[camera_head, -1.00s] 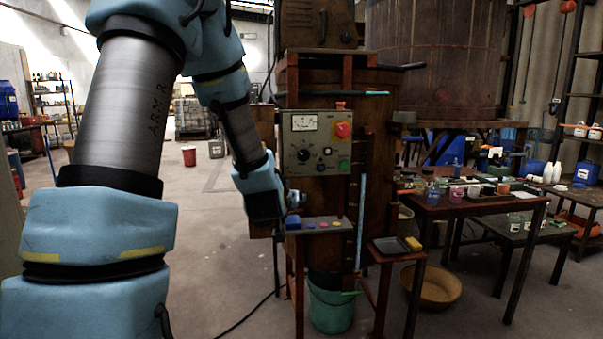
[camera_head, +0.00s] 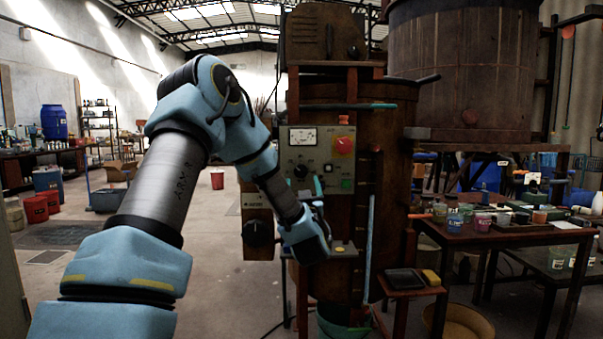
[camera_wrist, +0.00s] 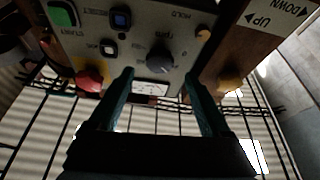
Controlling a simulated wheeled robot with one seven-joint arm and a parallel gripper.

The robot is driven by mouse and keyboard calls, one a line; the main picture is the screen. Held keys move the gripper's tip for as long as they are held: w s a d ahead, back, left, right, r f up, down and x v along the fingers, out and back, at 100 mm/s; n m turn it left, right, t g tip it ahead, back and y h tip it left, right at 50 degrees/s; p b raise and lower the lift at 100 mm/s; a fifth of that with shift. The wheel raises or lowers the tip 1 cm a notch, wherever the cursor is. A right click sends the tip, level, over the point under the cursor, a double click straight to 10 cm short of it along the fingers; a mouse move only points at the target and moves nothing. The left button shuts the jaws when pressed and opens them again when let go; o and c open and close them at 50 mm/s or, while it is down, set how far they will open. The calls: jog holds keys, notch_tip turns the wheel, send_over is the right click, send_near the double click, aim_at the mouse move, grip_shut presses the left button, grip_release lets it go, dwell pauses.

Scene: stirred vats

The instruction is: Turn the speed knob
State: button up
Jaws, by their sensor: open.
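The black speed knob (camera_head: 301,170), with "rpm" marked beside it, sits on the beige control panel (camera_head: 330,164) of the brown vat. In the wrist view the knob (camera_wrist: 159,58) shows ahead of the fingertips, roughly centred between them, with the panel upside down. My gripper (camera_head: 316,190) is in front of the lower part of the panel, fingers pointing up towards it. In the wrist view my gripper (camera_wrist: 160,80) is open, its two teal fingers apart with nothing held. I cannot tell the exact gap between fingertips and knob.
The panel also carries a red button (camera_head: 344,145), a green button (camera_head: 347,184) and a meter (camera_head: 303,136). A second dark knob (camera_head: 256,232) is on a box lower left. A blue rod (camera_head: 369,232) stands right of the panel. A cluttered table (camera_head: 470,234) is at right.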

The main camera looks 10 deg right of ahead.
aim_at(301, 173)
jog(key=shift+p+x, duration=0.55)
jog(key=shift+x, duration=1.85)
grip_shut()
